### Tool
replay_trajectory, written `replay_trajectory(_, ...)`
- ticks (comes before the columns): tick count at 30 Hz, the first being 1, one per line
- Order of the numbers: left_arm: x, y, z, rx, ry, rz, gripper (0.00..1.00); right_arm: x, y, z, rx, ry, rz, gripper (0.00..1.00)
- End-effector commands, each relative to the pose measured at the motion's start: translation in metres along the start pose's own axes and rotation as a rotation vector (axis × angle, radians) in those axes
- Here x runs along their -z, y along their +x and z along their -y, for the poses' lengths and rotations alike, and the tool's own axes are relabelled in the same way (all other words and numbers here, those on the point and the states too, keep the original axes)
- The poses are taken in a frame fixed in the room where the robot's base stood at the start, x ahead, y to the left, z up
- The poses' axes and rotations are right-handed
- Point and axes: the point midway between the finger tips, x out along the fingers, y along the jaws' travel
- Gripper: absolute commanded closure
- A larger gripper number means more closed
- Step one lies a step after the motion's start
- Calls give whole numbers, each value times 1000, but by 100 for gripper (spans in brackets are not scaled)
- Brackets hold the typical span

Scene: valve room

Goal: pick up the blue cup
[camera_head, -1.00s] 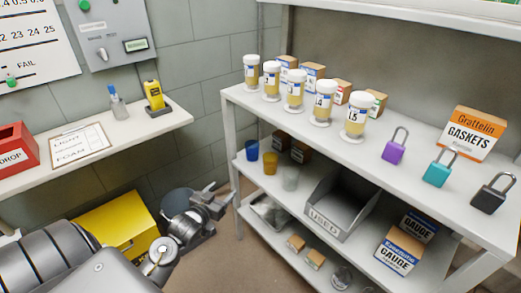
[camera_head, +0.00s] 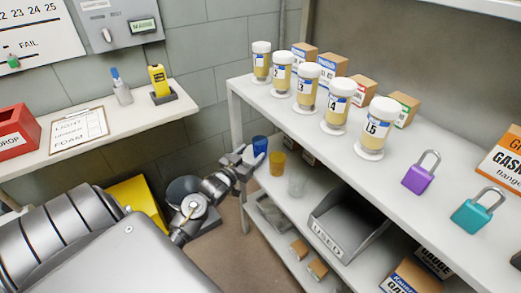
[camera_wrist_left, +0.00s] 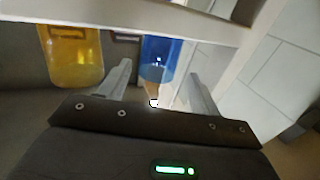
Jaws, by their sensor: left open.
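My left gripper (camera_head: 246,155) is open at that shelf end, just left of the blue cup. In the left wrist view the blue cup (camera_wrist_left: 161,57) lies ahead, lined up with the gap between the two open fingers (camera_wrist_left: 160,74). I cannot tell whether the fingertips reach around it. The yellow cup also shows there (camera_wrist_left: 73,56), left of the fingers. My right gripper is not in view.
The upper shelf (camera_head: 390,180) overhangs the cups and bears several labelled jars and padlocks. A shelf post (camera_head: 236,120) stands close to my gripper. A grey bin (camera_head: 345,225) sits right of the cups. A side bench (camera_head: 160,115) is at left.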

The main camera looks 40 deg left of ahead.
Motion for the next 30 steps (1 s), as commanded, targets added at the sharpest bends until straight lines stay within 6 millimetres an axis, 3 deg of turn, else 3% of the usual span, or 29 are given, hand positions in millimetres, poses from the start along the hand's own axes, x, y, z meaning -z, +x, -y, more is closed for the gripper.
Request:
replay_trajectory(10, 0, 17, 1, 3, 0, 1, 37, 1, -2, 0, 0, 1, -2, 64)
replay_trajectory(21, 2, 61, 0, 6, 1, 0, 37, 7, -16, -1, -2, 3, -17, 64)
replay_trajectory(28, 2, 62, 0, 5, 1, 1, 37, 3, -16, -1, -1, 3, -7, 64)
replay_trajectory(30, 2, 62, 0, 5, 1, 1, 43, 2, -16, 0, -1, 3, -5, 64)
